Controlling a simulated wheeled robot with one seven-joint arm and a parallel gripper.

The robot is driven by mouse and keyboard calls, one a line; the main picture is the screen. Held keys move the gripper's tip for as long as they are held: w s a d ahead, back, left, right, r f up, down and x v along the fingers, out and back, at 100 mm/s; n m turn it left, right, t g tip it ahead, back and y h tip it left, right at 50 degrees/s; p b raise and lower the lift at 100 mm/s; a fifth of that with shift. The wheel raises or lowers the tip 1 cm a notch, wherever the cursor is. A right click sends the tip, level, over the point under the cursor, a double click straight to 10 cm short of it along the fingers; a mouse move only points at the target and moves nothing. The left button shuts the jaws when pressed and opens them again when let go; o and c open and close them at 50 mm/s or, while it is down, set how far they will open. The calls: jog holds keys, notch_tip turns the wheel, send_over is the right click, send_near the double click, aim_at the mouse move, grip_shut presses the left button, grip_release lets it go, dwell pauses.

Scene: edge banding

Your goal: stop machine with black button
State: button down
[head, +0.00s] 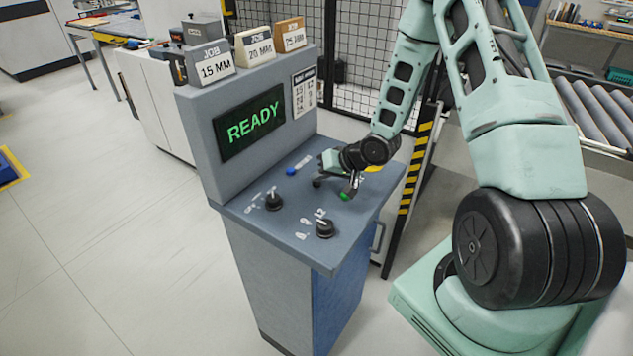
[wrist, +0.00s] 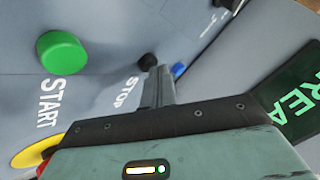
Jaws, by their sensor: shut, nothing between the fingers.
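The control console (head: 235,205) stands with its display (head: 249,121) reading READY in green. In the wrist view, a small black button (wrist: 147,60) sits by the word STOP (wrist: 126,92). The green START button (wrist: 62,53) is to the left in the wrist view and also shows in the head view (head: 345,196).
A blue button (head: 291,171) and two black knobs (head: 273,201) (head: 325,228) are on the same panel. A red button on a yellow base (wrist: 35,153) lies partly behind my gripper. Job blocks (head: 211,66) stand on top of the console. A mesh fence (head: 350,70) stands behind.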

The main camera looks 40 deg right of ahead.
aim_at(320, 187)
jog(key=shift+r+p, duration=0.9)
notch_tip(320, 187, up, 5)
jog(key=p, duration=0.4)
jog(key=shift+p, duration=0.3)
dwell(0.6)
